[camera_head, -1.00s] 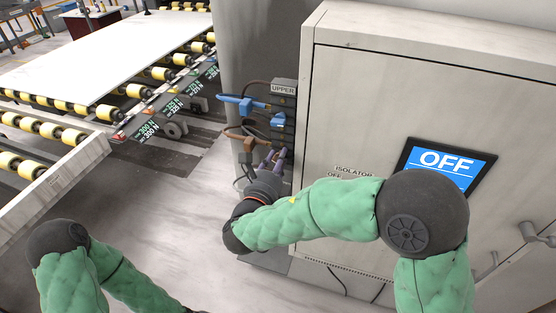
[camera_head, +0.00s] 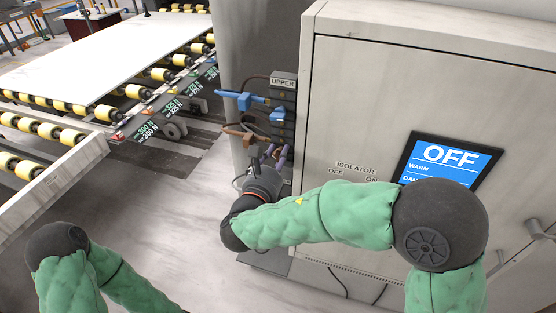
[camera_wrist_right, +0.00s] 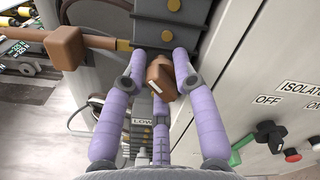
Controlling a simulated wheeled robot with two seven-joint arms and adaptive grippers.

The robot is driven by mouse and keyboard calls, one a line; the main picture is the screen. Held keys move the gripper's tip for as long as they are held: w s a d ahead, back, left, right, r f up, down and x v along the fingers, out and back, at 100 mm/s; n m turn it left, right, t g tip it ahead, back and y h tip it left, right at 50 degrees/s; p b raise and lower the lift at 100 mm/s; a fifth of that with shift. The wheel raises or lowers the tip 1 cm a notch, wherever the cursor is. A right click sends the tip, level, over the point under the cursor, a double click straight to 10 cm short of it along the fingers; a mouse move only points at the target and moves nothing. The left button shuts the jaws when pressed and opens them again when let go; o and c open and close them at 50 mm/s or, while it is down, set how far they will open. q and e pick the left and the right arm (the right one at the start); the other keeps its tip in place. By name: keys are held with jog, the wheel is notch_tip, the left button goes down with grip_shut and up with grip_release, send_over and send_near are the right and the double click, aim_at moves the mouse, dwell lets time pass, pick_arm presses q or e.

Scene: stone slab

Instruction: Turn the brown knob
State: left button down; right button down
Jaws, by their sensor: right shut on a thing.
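The brown knob (camera_wrist_right: 160,77) is a faceted handle on the lower part of the grey valve block (camera_wrist_right: 170,30) in the right wrist view. It looks tilted. My right gripper (camera_wrist_right: 160,72) has its purple fingers closed around the knob, with one finger on each side and a third below it. In the head view my right gripper (camera_head: 272,155) is at the lower part of the grey block column, and the fingers and wrist largely hide the knob. My left arm shows at the bottom left of the head view, but its gripper is out of frame.
A brown lever (camera_wrist_right: 68,46) sticks out left of the block, close to the fingers. Blue handles (camera_head: 240,101) are above. The cabinet (camera_head: 345,110) with an OFF screen (camera_head: 445,160) stands to the right. A roller conveyor (camera_head: 100,110) is at left; the floor between is clear.

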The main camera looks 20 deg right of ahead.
jog(key=m+b, duration=0.1)
jog(key=f+m+b, duration=0.1)
jog(key=m+b, duration=0.1)
jog(key=shift+a+f, duration=0.15)
jog(key=shift+f, duration=0.05)
jog(key=m+b, duration=0.9)
jog(key=b, duration=0.1)
jog(key=shift+r, duration=0.1)
jog(key=m+b, duration=0.6)
jog(key=b, duration=0.1)
jog(key=r+m+b, duration=0.1)
jog(key=m+b, duration=0.4)
jog(key=shift+r+m+b, duration=0.2)
jog(key=shift+m+b, duration=0.1)
jog(key=shift+r+m+b, duration=0.15)
jog(key=shift+m+b, duration=0.15)
jog(key=shift+m, duration=0.1)
jog(key=shift+s+d+r, duration=0.1)
jog(key=shift+d+r, duration=0.1)
jog(key=shift+d, duration=0.05)
jog(key=c, duration=1.3)
grip_release()
jog(key=shift+o, duration=0.9)
jog(key=shift+a+f, duration=0.1)
jog(key=shift+a, duration=0.05)
